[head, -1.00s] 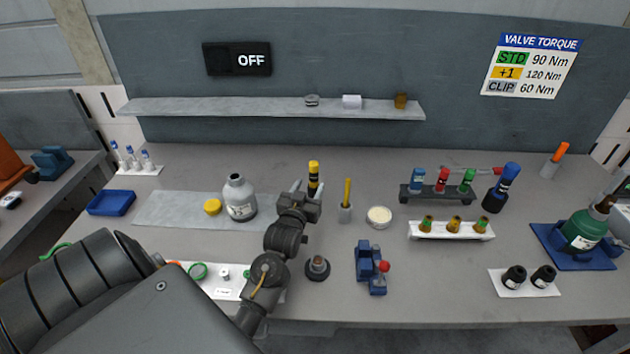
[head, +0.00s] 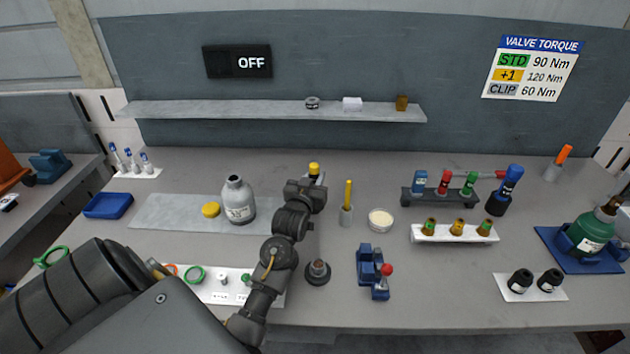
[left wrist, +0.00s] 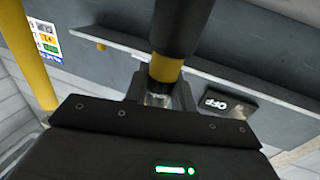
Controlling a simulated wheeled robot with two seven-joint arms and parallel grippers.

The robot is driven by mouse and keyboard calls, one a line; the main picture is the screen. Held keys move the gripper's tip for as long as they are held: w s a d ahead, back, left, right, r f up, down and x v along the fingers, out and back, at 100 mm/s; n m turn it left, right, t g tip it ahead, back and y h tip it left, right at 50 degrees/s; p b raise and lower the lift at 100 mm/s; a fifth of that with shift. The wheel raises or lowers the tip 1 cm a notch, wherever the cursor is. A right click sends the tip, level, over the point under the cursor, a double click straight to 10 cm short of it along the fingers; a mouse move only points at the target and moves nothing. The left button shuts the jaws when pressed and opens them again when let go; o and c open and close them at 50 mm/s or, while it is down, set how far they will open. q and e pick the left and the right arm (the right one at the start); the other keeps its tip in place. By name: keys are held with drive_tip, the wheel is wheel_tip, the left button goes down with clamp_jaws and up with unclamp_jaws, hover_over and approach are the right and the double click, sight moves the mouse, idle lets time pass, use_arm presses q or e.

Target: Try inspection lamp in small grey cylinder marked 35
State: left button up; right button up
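The black lamp with a yellow top (head: 314,169) appears to be the inspection lamp; it stands upright behind my left gripper (head: 306,186). In the left wrist view the black lamp body with a yellow band (left wrist: 166,68) sits between the two fingers (left wrist: 161,95). Whether the fingers press on it is not clear. A larger grey bottle (head: 238,203) stands to the left. I cannot read a 35 on either. My right gripper is out of view.
A yellow cap (head: 211,210) lies beside the grey bottle. A round dark stand (head: 318,272) and a blue fixture with a red knob (head: 372,272) are in front. A white dish (head: 381,220) and a rack of coloured cylinders (head: 439,199) are to the right. An OFF sign (head: 237,61) hangs behind.

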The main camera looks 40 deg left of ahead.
use_arm(q)
clamp_jaws()
drive_tip(key=shift+r, duration=0.1)
